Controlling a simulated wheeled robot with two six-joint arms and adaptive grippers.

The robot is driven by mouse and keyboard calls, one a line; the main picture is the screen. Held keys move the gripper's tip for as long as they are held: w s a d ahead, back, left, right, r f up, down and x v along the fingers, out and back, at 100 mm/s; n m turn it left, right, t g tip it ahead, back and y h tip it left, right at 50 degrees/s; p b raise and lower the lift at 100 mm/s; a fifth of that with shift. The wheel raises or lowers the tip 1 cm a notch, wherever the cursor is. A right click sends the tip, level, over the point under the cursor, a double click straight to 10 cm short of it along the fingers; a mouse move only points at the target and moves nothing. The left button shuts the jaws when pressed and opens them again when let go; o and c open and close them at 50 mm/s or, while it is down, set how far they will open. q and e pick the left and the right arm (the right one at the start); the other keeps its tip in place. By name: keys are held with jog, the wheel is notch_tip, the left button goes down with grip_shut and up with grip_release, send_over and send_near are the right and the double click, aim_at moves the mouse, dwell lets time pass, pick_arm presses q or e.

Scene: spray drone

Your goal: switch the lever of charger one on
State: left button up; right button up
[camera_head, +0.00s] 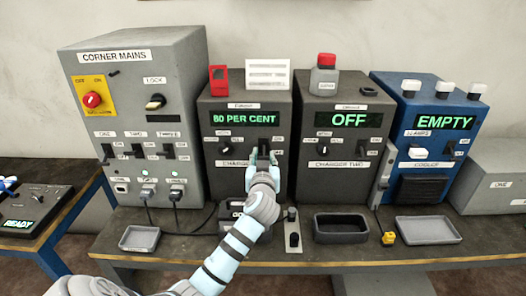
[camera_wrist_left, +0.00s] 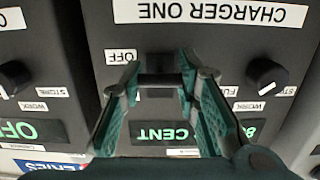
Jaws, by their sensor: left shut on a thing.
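Charger one (camera_head: 222,135) is a dark grey box with a green "80 PER CENT" display (camera_head: 245,118). My left gripper (camera_head: 262,157) is at the right part of its front panel, shut on the dark lever. In the left wrist view, which is upside down, both fingertips (camera_wrist_left: 161,76) are at the lever's sides, under the "CHARGER ONE" plate (camera_wrist_left: 210,13). An "OFF" label (camera_wrist_left: 120,57) shows beside one fingertip. The fingers hide most of the lever, so I cannot tell its exact position. My right gripper is in neither view.
Charger two (camera_head: 350,165), display "OFF", stands close on the right. The grey corner mains cabinet (camera_head: 132,95) with red knob stands on the left. The blue cooler box (camera_head: 432,120) reads "EMPTY". Trays (camera_head: 428,230), a black bin (camera_head: 341,228) and a yellow piece (camera_head: 388,239) lie in front.

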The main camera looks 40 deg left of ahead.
aim_at(263, 150)
pick_arm(q)
notch_tip(263, 150, up, 3)
jog(key=g+h+p, duration=0.3)
jog(key=g+p, duration=0.1)
jog(key=p, duration=0.8)
jog(key=shift+g+h, duration=0.5)
jog(key=shift+w+a+r+g+h, duration=0.15)
jog(key=shift+r+g+h, duration=0.25)
jog(key=shift+g+h, duration=0.45)
jog(key=shift+g, duration=0.25)
jog(key=o, duration=1.2)
